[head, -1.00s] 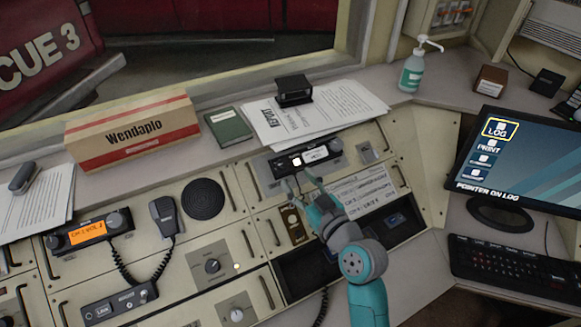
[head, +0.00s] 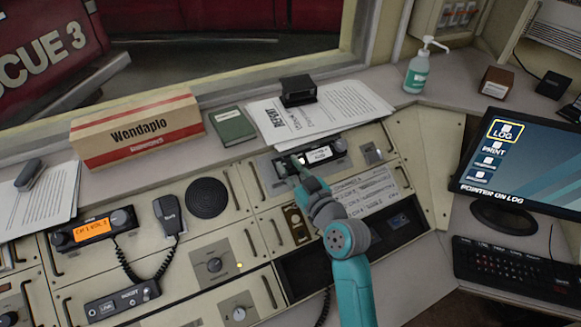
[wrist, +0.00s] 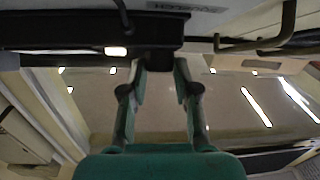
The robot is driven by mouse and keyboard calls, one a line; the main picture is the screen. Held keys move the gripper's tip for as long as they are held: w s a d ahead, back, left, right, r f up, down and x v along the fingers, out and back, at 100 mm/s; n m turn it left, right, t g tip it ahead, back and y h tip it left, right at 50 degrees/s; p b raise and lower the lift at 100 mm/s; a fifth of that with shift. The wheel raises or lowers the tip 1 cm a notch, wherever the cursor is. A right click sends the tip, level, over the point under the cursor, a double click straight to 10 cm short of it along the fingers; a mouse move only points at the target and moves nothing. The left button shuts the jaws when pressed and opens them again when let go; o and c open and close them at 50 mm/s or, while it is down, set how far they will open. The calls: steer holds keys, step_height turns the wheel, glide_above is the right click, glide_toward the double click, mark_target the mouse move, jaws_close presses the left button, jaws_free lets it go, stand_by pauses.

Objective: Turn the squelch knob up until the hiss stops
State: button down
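The radio unit (head: 322,154) with a lit white display sits in the console's upper panel, below the papers. My gripper (head: 294,164) is at the left part of this radio and covers the knob there in the head view. In the wrist view, a dark knob-like block (wrist: 157,58) is straight ahead of my gripper (wrist: 160,75). The two fingers stand apart, with their tips at the near side of this block. I cannot tell whether they touch it. A small lit white patch (wrist: 115,51) shows left of the block. The knob's pointer is not visible.
An orange-lit radio (head: 92,230) and a hand microphone (head: 169,214) are at the left. A round speaker (head: 206,198) and a knob panel (head: 215,265) lie left of my arm. A monitor (head: 515,165) and keyboard (head: 520,272) stand at the right. Papers (head: 330,110) lie behind the radio.

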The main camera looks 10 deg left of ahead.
steer(key=shift+a+m+t+h, duration=0.1)
steer(key=shift+m+t+h, duration=0.3)
steer(key=shift+m+h, duration=0.3)
steer(key=shift+s+m, duration=0.1)
steer(key=shift+m, duration=0.3)
steer(key=shift+a+m+t+h, duration=0.2)
steer(key=shift+m+t+h, duration=0.8)
steer(key=shift+m+h, duration=1.7)
steer(key=shift+m, duration=0.1)
steer(key=c, duration=0.9)
jaws_free()
steer(key=shift+o, duration=0.2)
